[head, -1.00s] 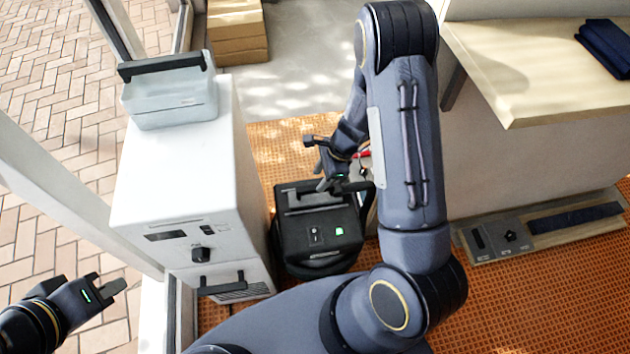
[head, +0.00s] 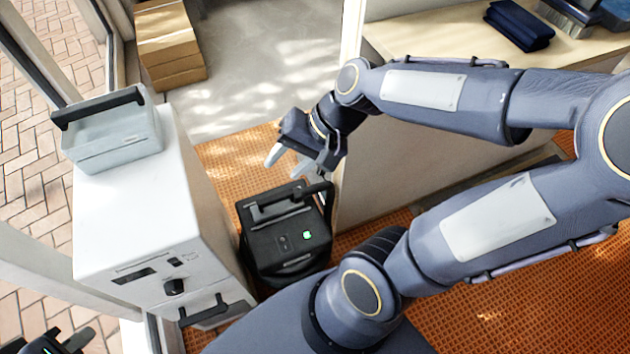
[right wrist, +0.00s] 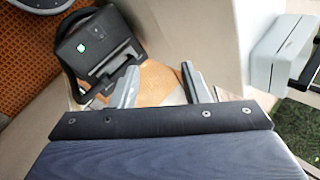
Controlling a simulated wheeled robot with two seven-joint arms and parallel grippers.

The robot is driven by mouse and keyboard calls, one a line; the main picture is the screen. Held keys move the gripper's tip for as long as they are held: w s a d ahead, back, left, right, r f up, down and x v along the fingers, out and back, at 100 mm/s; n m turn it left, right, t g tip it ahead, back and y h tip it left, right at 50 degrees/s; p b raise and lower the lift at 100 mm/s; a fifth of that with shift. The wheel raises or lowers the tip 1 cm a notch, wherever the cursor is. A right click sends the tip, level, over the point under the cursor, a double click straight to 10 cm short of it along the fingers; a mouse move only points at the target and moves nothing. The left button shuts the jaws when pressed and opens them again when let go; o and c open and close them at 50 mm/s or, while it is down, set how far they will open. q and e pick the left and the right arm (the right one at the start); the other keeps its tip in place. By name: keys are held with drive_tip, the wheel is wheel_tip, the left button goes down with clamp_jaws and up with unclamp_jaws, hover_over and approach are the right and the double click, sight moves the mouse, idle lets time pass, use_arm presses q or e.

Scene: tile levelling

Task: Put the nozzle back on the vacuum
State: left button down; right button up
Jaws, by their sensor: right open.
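The black vacuum (head: 285,246) stands on the orange mat, with a raised handle and a small green light on top. It also shows at the upper left of the right wrist view (right wrist: 92,40). My right gripper (head: 287,160) is above and just behind the vacuum, apart from it. In the right wrist view its two fingers (right wrist: 162,84) are spread, with nothing between them. My left gripper (head: 68,344) is cut off at the bottom left corner, so its jaws are unclear. I cannot make out the nozzle in either view.
A white cabinet (head: 140,225) stands close left of the vacuum, with a pale grey box (head: 115,135) on top. A wooden counter (head: 430,40) bears folded dark cloth (head: 520,25) at right. Cardboard boxes (head: 168,45) stand at the back. The orange mat (head: 235,160) is clear behind the vacuum.

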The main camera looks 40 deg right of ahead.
drive_tip(key=s+r+n+t+h, duration=0.2)
drive_tip(key=s+n, duration=0.4)
drive_tip(key=s, duration=0.2)
drive_tip(key=shift+d, duration=0.1)
